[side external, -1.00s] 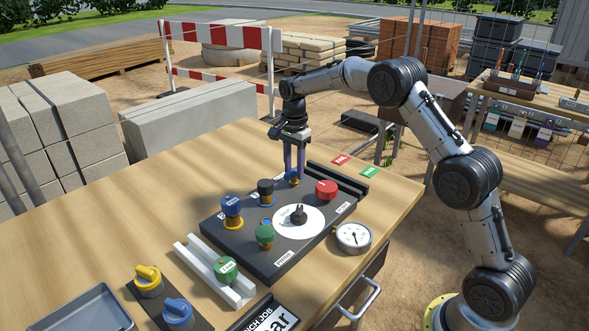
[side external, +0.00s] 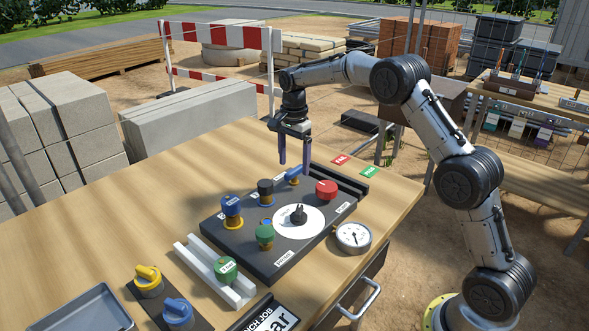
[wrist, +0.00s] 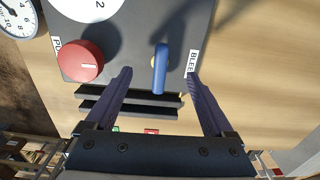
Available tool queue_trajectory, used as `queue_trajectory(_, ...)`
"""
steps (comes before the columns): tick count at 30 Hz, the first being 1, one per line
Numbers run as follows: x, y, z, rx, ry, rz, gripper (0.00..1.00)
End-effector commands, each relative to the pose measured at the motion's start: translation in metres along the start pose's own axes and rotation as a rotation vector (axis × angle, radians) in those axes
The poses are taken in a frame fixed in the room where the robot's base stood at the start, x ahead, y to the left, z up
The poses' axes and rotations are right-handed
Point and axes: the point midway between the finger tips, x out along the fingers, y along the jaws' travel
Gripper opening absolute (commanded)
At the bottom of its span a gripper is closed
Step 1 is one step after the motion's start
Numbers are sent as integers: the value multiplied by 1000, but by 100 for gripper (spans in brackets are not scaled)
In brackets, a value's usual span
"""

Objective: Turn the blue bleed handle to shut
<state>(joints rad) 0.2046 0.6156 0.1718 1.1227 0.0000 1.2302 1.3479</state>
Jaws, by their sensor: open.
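The blue bleed handle (side external: 293,175) is a lever on a brass stem at the back edge of the dark panel (side external: 262,250). In the wrist view the bleed handle (wrist: 161,70) points up and down the picture, beside a partly hidden white label (wrist: 192,63) reading "BLEE". My gripper (side external: 294,167) is open, its two fingers pointing down on either side of the handle. In the wrist view my gripper (wrist: 159,75) has a clear gap between each finger and the handle, and nothing is held.
A red knob (side external: 326,189) stands close by on the panel, and a black-capped fitting (side external: 265,191) stands on the other side. A blue-capped valve (side external: 231,208), a green knob (side external: 265,235) and a white dial (side external: 310,221) are nearer the front. A gauge (side external: 353,237) lies beside the panel.

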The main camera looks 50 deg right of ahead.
Motion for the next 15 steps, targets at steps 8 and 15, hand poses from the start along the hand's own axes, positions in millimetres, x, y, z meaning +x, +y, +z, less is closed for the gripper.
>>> queue_trajectory(8,-31,-1,0,0,1,-2,87)
queue_trajectory(15,-47,0,0,0,0,1,87)
